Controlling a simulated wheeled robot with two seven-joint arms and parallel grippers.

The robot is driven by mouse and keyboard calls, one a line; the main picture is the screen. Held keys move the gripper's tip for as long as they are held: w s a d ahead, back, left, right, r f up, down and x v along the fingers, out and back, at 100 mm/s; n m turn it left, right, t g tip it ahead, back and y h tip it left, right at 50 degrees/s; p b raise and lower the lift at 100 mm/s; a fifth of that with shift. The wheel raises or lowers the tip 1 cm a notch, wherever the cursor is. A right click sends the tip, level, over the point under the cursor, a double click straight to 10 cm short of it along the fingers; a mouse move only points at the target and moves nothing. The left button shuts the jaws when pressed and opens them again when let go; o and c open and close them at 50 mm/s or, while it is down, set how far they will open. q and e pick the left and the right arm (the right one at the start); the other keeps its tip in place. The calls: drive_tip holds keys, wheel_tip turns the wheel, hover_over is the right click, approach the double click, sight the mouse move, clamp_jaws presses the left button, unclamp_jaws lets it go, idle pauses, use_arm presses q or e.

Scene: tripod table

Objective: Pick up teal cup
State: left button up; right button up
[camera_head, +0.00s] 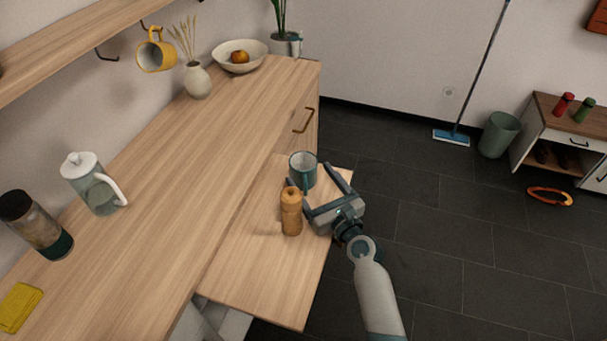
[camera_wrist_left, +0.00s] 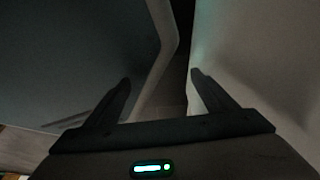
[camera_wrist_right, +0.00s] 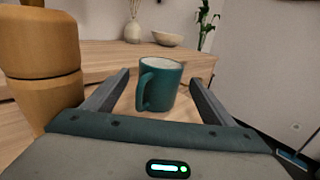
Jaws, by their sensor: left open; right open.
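The teal cup (camera_head: 302,170) stands upright on the lower wooden board beside the counter, with a pale inside. In the right wrist view the cup (camera_wrist_right: 164,84) lies ahead, between the lines of the two fingers, its handle turned to the left and toward me. My right gripper (camera_head: 322,190) is open and empty, its fingers on either side of the space just in front of the cup; I cannot tell whether they touch it. My left gripper (camera_wrist_left: 160,82) is open and empty, in a dark spot between pale panels, away from the cup.
A wooden pepper mill (camera_head: 291,212) stands close to the left of my right gripper, and also looms in the right wrist view (camera_wrist_right: 42,60). The long counter (camera_head: 185,190) carries a glass jug (camera_head: 95,184), a vase (camera_head: 198,82) and a bowl (camera_head: 238,57). The board's near end is clear.

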sight(310, 176)
drive_tip(key=x, duration=0.4)
drive_tip(key=shift+w+a, duration=0.1)
drive_tip(key=shift+w, duration=0.25)
drive_tip(key=c, duration=1.2)
drive_tip(key=shift+c, duration=0.5)
drive_tip(key=shift+r+p, duration=0.35)
use_arm(q)
drive_tip(key=s+a+r+g+p, duration=0.1)
drive_tip(key=s+a+g+p, duration=0.15)
drive_tip(key=s, duration=0.55)
use_arm(e)
wheel_tip(310, 176, up, 2)
drive_tip(key=shift+r, duration=0.1)
drive_tip(key=r+p, duration=0.2)
drive_tip(key=shift+s+d+r+p, duration=0.15)
drive_tip(key=shift+d+r+p, duration=0.1)
drive_tip(key=shift+d+p, duration=0.05)
use_arm(q)
wheel_tip(310, 176, up, 9)
drive_tip(key=p, duration=0.6)
drive_tip(key=shift+w+a+y, duration=0.15)
drive_tip(key=shift+w+y, duration=0.15)
drive_tip(key=shift+w, duration=0.1)
use_arm(e)
drive_tip(key=s+d+r, duration=0.3)
drive_tip(key=d+r, duration=0.2)
drive_tip(key=d, duration=0.5)
drive_tip(key=shift+s+r, duration=0.35)
